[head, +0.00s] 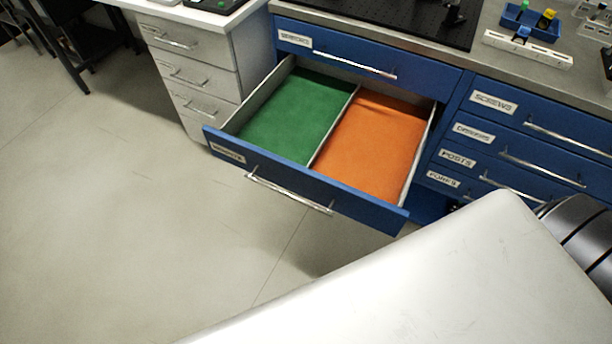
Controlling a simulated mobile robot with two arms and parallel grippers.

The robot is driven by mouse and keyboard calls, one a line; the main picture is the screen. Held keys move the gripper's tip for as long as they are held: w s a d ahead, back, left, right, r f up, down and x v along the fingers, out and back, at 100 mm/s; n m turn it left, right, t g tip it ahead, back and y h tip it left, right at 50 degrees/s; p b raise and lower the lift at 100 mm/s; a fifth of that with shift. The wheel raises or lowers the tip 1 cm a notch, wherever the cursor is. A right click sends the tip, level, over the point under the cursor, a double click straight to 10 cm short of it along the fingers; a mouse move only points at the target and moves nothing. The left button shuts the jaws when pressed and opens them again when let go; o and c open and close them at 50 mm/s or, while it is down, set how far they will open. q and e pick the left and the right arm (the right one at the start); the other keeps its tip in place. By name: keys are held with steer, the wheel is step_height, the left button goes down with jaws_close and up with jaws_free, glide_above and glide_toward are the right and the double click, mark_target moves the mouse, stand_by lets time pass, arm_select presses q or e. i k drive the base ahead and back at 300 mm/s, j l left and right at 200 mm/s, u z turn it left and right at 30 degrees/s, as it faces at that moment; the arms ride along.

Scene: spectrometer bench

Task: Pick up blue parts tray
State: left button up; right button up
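The blue parts tray (530,24) sits on the grey bench top at the upper right of the head view. It is a shallow blue tray holding small parts, among them a yellow-topped one (545,19) and a green one. Neither of my grippers shows in this view.
An open blue drawer (300,188) with green (297,115) and orange (370,138) compartments juts out below the bench; both compartments look empty. Closed labelled drawers (520,150) are to its right. A black breadboard (400,14) lies left of the tray.

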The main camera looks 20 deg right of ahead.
mark_target(529, 18)
steer(key=z, duration=1.95)
steer(key=u, duration=0.6)
steer(key=i+l+u, duration=0.1)
steer(key=l+u, duration=1.15)
steer(key=k+l+u, duration=0.15)
steer(key=l+u, duration=0.25)
